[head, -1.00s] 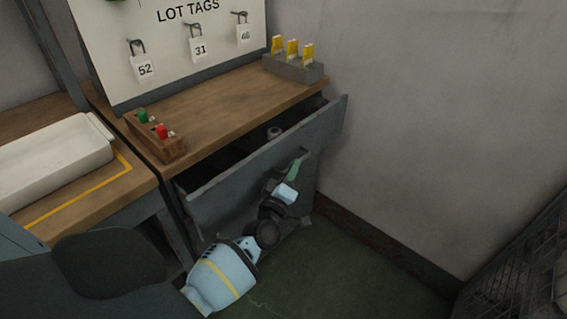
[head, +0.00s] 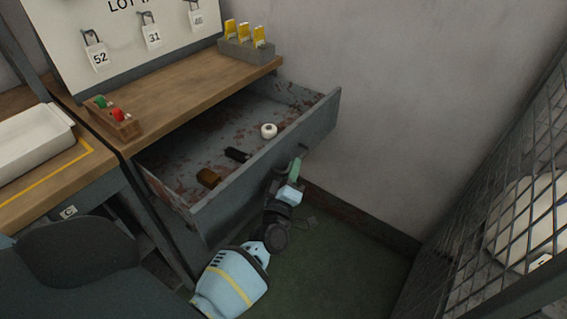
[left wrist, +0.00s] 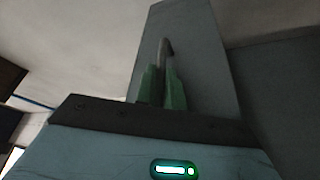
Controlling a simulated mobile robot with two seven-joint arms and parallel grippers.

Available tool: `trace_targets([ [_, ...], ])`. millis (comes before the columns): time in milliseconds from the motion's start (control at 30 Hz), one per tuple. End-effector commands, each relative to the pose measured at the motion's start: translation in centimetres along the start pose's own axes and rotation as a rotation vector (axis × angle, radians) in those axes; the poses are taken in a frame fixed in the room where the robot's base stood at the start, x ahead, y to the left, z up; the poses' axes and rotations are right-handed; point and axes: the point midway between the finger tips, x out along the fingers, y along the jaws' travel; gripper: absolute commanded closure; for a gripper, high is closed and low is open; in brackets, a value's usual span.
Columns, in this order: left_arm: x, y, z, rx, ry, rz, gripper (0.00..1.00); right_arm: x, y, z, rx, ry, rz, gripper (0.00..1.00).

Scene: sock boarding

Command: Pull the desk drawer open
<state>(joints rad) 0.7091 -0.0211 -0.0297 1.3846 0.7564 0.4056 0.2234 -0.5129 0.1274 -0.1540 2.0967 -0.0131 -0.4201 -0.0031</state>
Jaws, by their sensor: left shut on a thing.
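The desk drawer (head: 262,163) is grey-blue and stands well open under the wooden desk top (head: 180,80). Inside it lie a white roll (head: 268,130), a dark item (head: 237,154) and a brown item (head: 208,178). My left gripper (head: 296,165) is at the drawer's front face. In the left wrist view its green fingers (left wrist: 162,88) are shut on the drawer handle (left wrist: 165,48), a dark bar against the drawer front (left wrist: 205,50). In the head view the handle is mostly hidden by the gripper. My right gripper is not in view.
On the desk stand a wooden block with green and red items (head: 112,122) and a grey holder with yellow tags (head: 246,50). A white tray (head: 35,140) is at left. A wire mesh (head: 500,220) stands at right. Dark green floor lies before the drawer.

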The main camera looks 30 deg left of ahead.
Motion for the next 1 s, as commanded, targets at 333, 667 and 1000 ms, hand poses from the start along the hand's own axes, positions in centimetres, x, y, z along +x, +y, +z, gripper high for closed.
trace_targets([
  [333,-1.2,2.1,3.0,-0.001,-0.002,0.000,1.00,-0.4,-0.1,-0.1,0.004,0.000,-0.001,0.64],
  [667,-1.4,2.4,3.3,0.000,0.000,0.000,1.00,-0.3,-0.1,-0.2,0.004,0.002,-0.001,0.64],
  [1000,-1.4,2.3,3.3,0.000,0.000,0.000,0.67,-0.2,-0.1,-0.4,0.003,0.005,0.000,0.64],
])
